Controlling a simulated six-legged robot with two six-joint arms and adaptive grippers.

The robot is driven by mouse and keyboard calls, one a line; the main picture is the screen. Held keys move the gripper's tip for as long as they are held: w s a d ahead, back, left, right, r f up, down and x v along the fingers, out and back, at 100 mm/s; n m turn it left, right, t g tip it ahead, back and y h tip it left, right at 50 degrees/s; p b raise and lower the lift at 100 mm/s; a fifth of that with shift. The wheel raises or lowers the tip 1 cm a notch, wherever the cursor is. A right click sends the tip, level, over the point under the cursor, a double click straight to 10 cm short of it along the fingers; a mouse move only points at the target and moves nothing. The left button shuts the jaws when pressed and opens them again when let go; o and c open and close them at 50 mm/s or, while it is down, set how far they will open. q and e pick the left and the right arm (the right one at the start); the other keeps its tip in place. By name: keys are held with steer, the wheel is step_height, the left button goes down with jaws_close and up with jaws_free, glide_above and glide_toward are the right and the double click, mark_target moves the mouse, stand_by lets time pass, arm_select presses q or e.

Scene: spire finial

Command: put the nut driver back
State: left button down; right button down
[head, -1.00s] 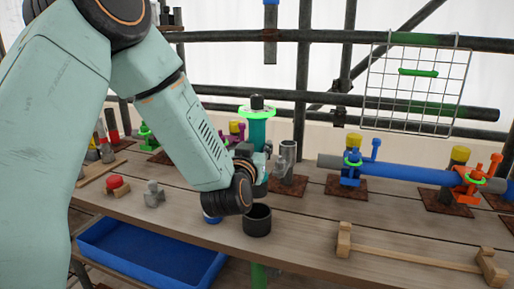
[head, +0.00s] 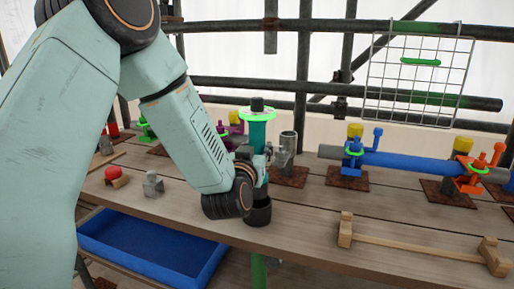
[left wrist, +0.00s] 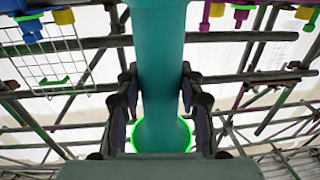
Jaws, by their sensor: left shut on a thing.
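The nut driver (head: 257,132) is a teal upright cylinder with a black top and a bright green ring near its upper end. My left gripper (head: 250,157) is shut on it; in the left wrist view the nut driver (left wrist: 158,75) runs between the two dark fingers (left wrist: 160,110). A black cup (head: 258,215) stands at the bench's front edge, directly below the driver. The driver's lower end is at the cup's mouth, partly hidden by my wrist. I cannot tell whether it is inside. My right gripper is not in view.
A metal tube (head: 288,145) stands close to the right of the driver. A blue pipe (head: 405,163) in clamps lies farther right, and a wooden rack (head: 415,247) sits in front of it. A blue tray (head: 150,250) is below the bench. Wire mesh (head: 415,80) hangs behind.

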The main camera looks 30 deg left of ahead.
arm_select(q)
steer(key=shift+f+b, duration=2.7)
steer(key=shift+f, duration=1.05)
steer(key=c, duration=0.9)
jaws_free()
steer(key=shift+o, duration=1)
steer(key=shift+f, duration=0.3)
steer(key=o, duration=0.5)
steer(key=shift+r, duration=0.15)
steer(key=shift+o, duration=0.2)
